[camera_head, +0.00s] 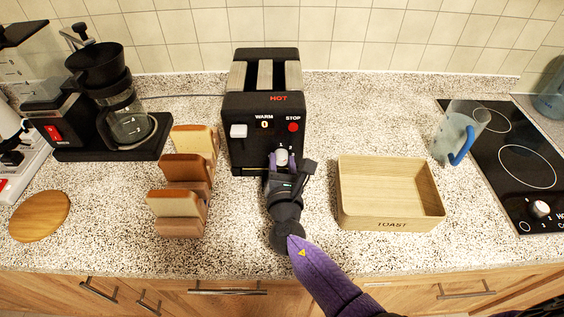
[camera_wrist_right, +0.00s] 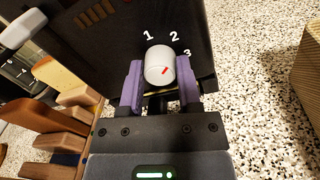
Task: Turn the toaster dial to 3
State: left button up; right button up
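The black toaster (camera_head: 238,105) stands against the back wall. Its white dial (camera_head: 282,155) is low on the front face, and the wrist view shows the dial (camera_wrist_right: 159,66) close up, with the numbers 1, 2 and 3 around it. My left gripper is out of view.
Toast slices in a wooden rack (camera_head: 180,180) stand left of my right gripper. A wooden TOAST box (camera_head: 392,224) is to its right. A coffee maker (camera_head: 95,75), round wooden board (camera_head: 40,215), clear pitcher (camera_head: 455,125) and black hob (camera_head: 512,150) flank them.

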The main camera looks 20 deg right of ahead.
grip_shut()
jog(key=shift+f+m+b, duration=0.2)
jog(key=shift+m+b, duration=0.85)
jog(key=shift+m, duration=0.15)
jog(key=shift+m+b, duration=0.6)
jog(key=shift+m, duration=0.2)
jog(key=m+b, duration=0.2)
jog(key=m, duration=0.1)
jog(key=shift+m+b, duration=0.85)
jog(key=shift+m, duration=0.75)
